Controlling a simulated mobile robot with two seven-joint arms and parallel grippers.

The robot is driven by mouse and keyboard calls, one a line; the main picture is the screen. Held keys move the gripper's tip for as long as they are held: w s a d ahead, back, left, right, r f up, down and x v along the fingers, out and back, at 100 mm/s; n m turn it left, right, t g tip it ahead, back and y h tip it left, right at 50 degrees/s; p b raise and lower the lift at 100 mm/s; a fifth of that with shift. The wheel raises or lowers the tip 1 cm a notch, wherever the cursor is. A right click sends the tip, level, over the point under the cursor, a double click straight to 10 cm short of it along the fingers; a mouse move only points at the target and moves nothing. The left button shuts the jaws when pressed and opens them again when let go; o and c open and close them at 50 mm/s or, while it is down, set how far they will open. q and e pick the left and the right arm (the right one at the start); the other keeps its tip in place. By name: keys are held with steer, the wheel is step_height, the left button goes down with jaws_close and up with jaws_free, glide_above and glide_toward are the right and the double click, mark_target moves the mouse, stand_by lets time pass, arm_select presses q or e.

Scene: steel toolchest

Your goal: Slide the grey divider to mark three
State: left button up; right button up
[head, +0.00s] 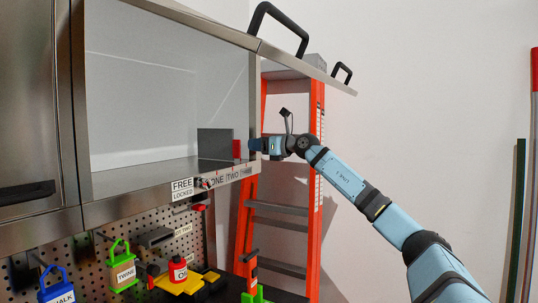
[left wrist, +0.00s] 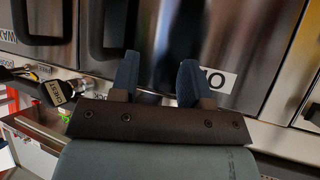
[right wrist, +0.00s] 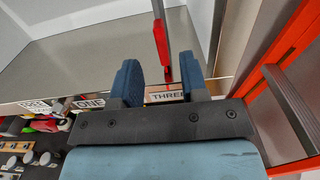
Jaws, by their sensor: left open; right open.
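The grey divider (head: 214,143) stands upright inside the open steel cabinet, with a red strip (head: 237,149) at its front edge. A label rail (head: 228,174) below the opening reads ONE, TWO and, further right, a partly hidden word. My right gripper (head: 254,145) is open at the red strip. In the right wrist view the red strip (right wrist: 160,43) stands between and beyond the open fingers (right wrist: 160,80), above the THREE label (right wrist: 168,96). I cannot tell whether they touch. My left gripper (left wrist: 156,72) is open and empty before steel fronts, outside the head view.
A FREE/LOCKED label (head: 182,189) with a small red part is at the rail's left. An orange ladder (head: 311,150) stands right of the cabinet. A pegboard (head: 160,225) with tools and locks hangs below. The raised door (head: 235,38) overhangs the opening.

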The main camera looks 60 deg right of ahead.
steer(key=s+b, duration=0.3)
steer(key=s, duration=0.1)
steer(key=shift+d, duration=0.1)
stand_by(0.7)
